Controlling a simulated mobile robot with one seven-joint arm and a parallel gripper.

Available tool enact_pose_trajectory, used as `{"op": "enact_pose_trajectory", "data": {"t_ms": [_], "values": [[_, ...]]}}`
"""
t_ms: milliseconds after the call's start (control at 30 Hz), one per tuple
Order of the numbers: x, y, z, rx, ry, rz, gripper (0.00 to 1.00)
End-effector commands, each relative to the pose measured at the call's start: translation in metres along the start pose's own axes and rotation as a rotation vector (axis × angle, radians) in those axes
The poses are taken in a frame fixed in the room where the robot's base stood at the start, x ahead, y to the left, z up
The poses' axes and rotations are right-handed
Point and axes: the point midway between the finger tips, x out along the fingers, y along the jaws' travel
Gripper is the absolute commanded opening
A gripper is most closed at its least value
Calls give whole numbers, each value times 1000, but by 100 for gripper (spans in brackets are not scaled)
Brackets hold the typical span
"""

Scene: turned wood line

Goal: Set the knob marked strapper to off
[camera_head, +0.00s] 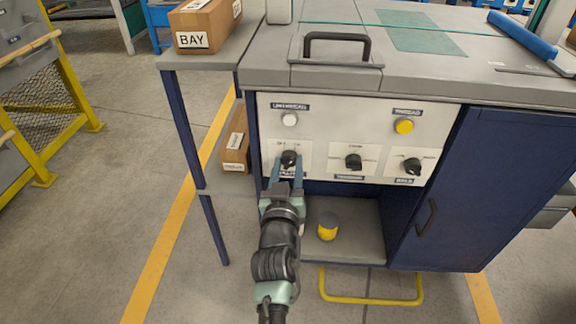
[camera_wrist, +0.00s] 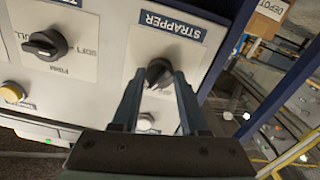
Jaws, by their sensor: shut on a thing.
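The strapper knob (camera_wrist: 158,72) is a black rotary knob on a pale plate, with the blue label STRAPPER (camera_wrist: 173,23) showing in the wrist view. In the head view the knob (camera_head: 288,158) is the leftmost of the lower row on the control panel (camera_head: 350,112). Small lettering stands above it, too small to read surely. My gripper (camera_head: 285,166) reaches up from below with one finger on each side of the knob, shut on it. In the wrist view my gripper (camera_wrist: 158,80) hides part of the plate, and which mark the knob points to cannot be told.
Two more black knobs, the middle knob (camera_head: 353,161) and the right knob (camera_head: 412,166), sit to the right. Above are a white button (camera_head: 289,119) and a yellow button (camera_head: 404,126). A yellow-and-black object (camera_head: 327,226) stands on the shelf below. A BAY box (camera_head: 205,25) is at left.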

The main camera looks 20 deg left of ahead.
Motion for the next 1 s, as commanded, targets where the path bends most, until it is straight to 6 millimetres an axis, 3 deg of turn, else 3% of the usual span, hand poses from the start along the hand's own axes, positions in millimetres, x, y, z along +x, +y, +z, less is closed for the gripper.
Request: {"op": "enact_pose_trajectory", "data": {"t_ms": [267,1000], "values": [[0,0,0,-167,0,-1,0],[0,-1,1,-825,-1,-1,0]]}}
